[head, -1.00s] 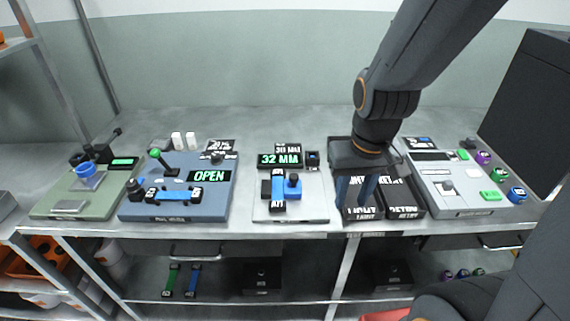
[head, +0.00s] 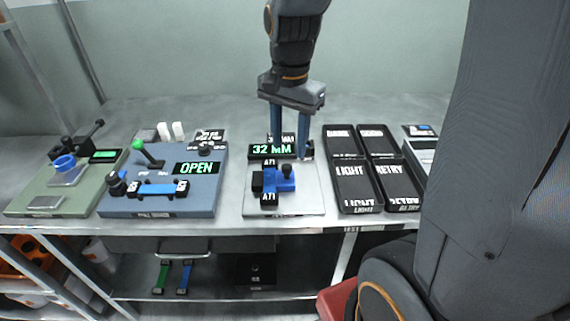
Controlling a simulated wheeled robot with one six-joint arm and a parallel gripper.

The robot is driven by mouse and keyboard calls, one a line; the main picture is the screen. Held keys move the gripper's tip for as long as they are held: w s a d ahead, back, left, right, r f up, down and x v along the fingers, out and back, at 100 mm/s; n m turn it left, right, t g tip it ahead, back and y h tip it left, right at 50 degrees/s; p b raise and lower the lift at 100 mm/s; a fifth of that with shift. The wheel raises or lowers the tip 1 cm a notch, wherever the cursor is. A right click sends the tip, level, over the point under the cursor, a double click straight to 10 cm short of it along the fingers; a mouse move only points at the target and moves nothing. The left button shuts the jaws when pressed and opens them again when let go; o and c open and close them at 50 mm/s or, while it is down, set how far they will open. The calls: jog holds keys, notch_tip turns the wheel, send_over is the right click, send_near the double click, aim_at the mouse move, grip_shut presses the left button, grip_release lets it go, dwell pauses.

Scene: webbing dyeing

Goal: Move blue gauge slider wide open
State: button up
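The gauge (head: 310,200) is a pale flat plate at the middle of the bench, with a green-lit display (head: 271,150) reading "32 MM". On it is a blue slider (head: 285,184) with an upright dark-blue knob (head: 286,171). A black block touches or nearly touches its left side, and black-and-white labelled pieces lie at its front and back. My gripper (head: 290,152) points down above the back of the gauge, behind the slider. Its two blue-grey fingers are apart, with nothing visible between them. The left finger passes near the display, and the fingertips are partly hard to make out.
Black trays (head: 358,188) labelled "LIGHT" and "RETRY" stand right of the gauge, with two more behind. A blue station (head: 150,205) with a green-knobbed lever and an "OPEN" display stands left. A green station (head: 45,203) is farther left. My arm covers the right side.

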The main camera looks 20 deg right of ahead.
aim_at(288, 165)
jog(key=shift+w+r+m, duration=0.25)
jog(key=shift+w+m, duration=0.4)
jog(key=shift+m, duration=0.35)
jog(key=shift+f, duration=0.15)
jog(key=shift+f+p, duration=0.3)
jog(key=shift+f, duration=3.3)
jog(key=shift+c, duration=0.5)
grip_shut()
